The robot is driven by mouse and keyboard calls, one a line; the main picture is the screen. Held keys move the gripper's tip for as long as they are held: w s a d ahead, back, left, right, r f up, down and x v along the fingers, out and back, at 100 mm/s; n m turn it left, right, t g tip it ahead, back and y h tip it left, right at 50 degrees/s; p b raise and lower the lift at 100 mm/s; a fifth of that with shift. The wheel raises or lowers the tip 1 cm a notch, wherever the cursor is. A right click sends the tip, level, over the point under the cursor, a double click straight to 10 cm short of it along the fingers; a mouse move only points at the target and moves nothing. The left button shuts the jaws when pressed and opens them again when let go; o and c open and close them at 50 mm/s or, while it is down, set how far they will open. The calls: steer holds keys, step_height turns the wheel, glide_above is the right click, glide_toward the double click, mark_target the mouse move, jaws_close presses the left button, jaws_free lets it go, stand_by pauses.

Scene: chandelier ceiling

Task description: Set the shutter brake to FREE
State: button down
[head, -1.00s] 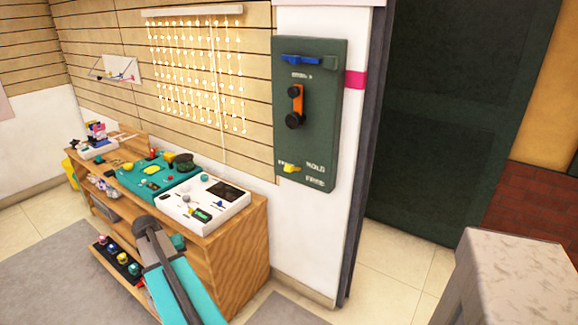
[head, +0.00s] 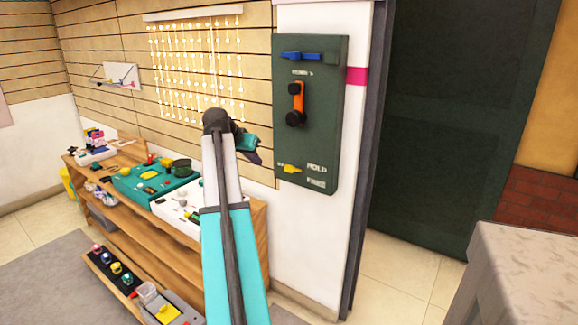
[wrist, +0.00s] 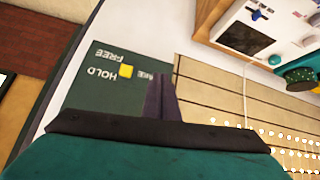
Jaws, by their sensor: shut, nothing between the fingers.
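A dark green control panel (head: 309,135) is mounted on the white wall strip beside the dark doorway. Near its bottom is a small yellow lever (head: 293,169), with HOLD and FREE lettering to its right and a smaller label to its left. I cannot tell which label the lever points at. The yellow lever (wrist: 126,71) also shows in the wrist view, beside the HOLD and FREE lettering. My gripper (head: 254,156) is raised left of the panel, apart from the lever. Its dark fingers (wrist: 161,97) are together and empty, and cover part of the panel.
The panel also carries a blue lever (head: 297,56) at the top and an orange handle (head: 298,101) with black knobs. A wooden shelf unit (head: 258,220) with several devices stands below left. A pale stone-topped block (head: 530,262) is at lower right.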

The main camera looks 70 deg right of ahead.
steer(key=s+d+r+m+g+h+b, duration=0.1)
steer(key=s+d+r+m, duration=0.1)
steer(key=s+r, duration=0.5)
steer(key=shift+s+d+r, duration=0.4)
steer(key=shift+d+r, duration=0.2)
glide_above(290, 166)
steer(key=d, duration=0.2)
step_height(290, 166, down, 7)
steer(key=shift+r+b, duration=0.1)
steer(key=shift+b, duration=0.35)
steer(key=shift+w+a+f, duration=0.1)
steer(key=shift+a+f, duration=0.25)
steer(key=shift+f, duration=0.2)
steer(key=shift+a+f, duration=0.3)
steer(key=shift+f, duration=0.25)
steer(key=shift+w+a+f, duration=0.15)
steer(key=shift+a+f, duration=0.15)
steer(key=shift+f, duration=0.35)
steer(key=shift+s, duration=0.2)
steer(key=shift+s+f+b, duration=0.1)
steer(key=shift+f+b, duration=0.1)
steer(key=shift+b, duration=0.3)
